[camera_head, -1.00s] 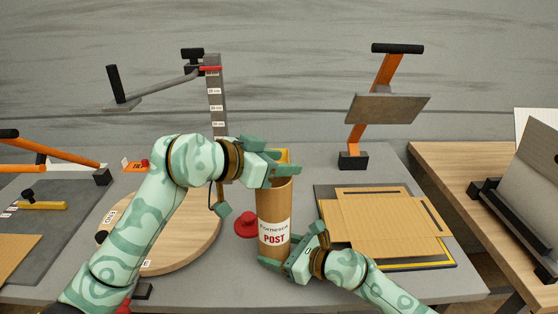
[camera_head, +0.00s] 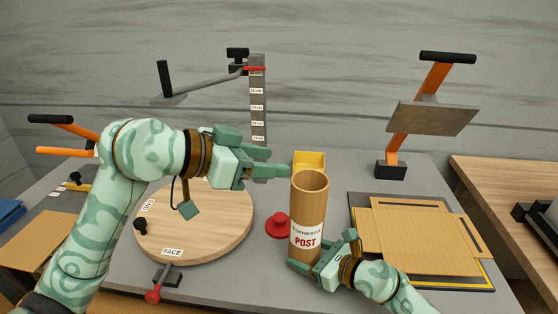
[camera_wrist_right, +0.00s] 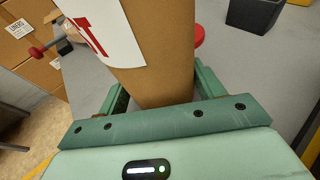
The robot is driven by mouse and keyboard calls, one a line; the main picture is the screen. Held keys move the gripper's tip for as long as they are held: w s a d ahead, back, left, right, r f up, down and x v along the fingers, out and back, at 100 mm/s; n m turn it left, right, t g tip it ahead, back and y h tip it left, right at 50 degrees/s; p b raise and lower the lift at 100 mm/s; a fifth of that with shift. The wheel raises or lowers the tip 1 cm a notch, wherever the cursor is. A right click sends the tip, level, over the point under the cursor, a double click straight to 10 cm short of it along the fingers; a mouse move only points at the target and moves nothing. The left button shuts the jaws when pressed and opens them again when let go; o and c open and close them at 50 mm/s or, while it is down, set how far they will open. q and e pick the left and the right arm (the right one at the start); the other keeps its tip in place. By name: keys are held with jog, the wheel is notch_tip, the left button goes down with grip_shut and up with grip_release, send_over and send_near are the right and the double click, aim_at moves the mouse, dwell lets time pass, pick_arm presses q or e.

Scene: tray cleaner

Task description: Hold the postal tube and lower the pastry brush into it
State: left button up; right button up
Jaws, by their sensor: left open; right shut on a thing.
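The postal tube (camera_head: 309,207) is a brown cardboard cylinder with a white label reading POST. It stands upright on the grey table with its open mouth up. My right gripper (camera_head: 321,254) is shut around its lower part; the right wrist view shows the tube (camera_wrist_right: 160,55) between the fingers (camera_wrist_right: 160,95). My left gripper (camera_head: 277,164) is open and empty, just left of the tube's mouth and about level with it. The pastry brush is not visible in either view; the depth of the tube is hidden.
A red round cap (camera_head: 278,226) lies left of the tube, and a yellow bin (camera_head: 318,158) stands behind it. A wooden disc (camera_head: 195,235) is at the left, below a measuring post (camera_head: 258,105). Flat cardboard (camera_head: 415,240) lies at the right, near a press with an orange arm (camera_head: 409,137).

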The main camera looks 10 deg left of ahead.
jog(key=o, duration=0.8)
jog(key=shift+o, duration=0.2)
